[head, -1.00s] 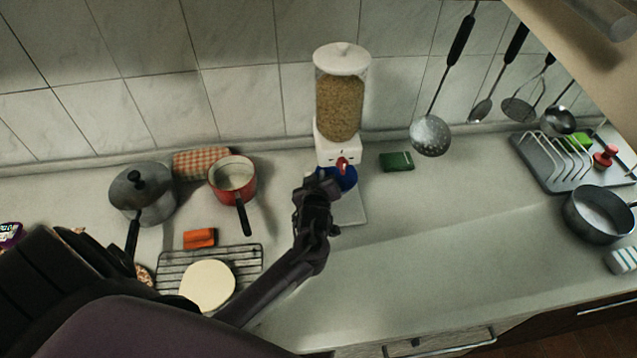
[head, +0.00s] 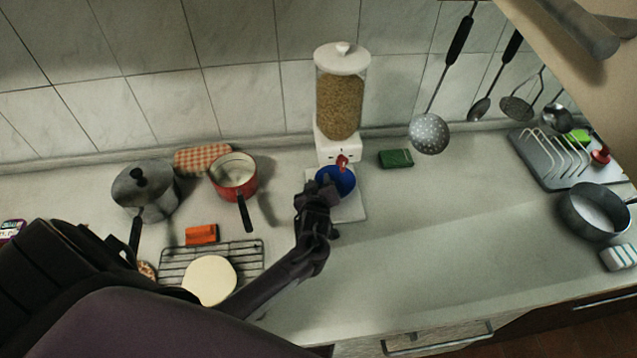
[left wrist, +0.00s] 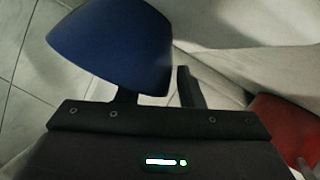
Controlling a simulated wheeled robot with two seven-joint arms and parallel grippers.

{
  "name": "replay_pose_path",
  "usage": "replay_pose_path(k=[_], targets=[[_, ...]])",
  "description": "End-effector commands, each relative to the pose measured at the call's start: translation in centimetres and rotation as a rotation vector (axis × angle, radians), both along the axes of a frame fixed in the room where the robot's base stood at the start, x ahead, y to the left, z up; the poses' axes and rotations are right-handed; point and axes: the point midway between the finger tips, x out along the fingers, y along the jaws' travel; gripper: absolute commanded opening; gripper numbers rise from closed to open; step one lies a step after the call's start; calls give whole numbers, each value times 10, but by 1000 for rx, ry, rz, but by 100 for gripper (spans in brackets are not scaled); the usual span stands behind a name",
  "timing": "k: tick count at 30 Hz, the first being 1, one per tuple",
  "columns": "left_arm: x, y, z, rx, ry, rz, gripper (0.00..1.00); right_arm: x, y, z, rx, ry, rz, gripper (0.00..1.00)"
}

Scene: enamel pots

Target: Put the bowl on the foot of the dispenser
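The blue bowl (head: 336,181) is at the foot (head: 351,207) of the dispenser (head: 340,105), under its red spout, with its opening up. Whether its whole base rests on the foot is hidden. My left gripper (head: 318,188) is at the bowl's near left side. In the left wrist view the bowl (left wrist: 115,45) fills the upper left and hides the end of one finger. The other finger (left wrist: 188,88) stands clear to the right, with a gap between the two, so the gripper looks open. My right gripper is not in view.
A red pot (head: 233,172), a grey lidded pot (head: 146,190), an orange block (head: 201,234) and a wire rack (head: 175,262) are to the left. A green sponge (head: 396,158) lies right of the dispenser. The counter right of the foot is clear.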

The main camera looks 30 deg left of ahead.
Motion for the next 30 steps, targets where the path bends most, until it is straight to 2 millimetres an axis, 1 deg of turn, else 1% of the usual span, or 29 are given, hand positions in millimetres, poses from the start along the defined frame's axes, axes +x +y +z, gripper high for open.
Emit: replay_pose_path(k=[5, 8, 18, 21, 25, 30], targets=[[-6, -3, 1, -1, 1, -2, 34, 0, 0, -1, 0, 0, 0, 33], [-16, -9, 5, -3, 0, -2, 34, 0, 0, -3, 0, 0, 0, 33], [-72, -37, 28, -4, 0, -1, 34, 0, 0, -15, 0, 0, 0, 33], [-85, -43, 34, -2, 1, 0, 34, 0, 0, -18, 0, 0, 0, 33], [-96, -49, 40, -1, 0, -1, 34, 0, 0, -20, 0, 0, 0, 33], [-100, -51, 43, 0, 0, 0, 34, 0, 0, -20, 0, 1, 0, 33]])
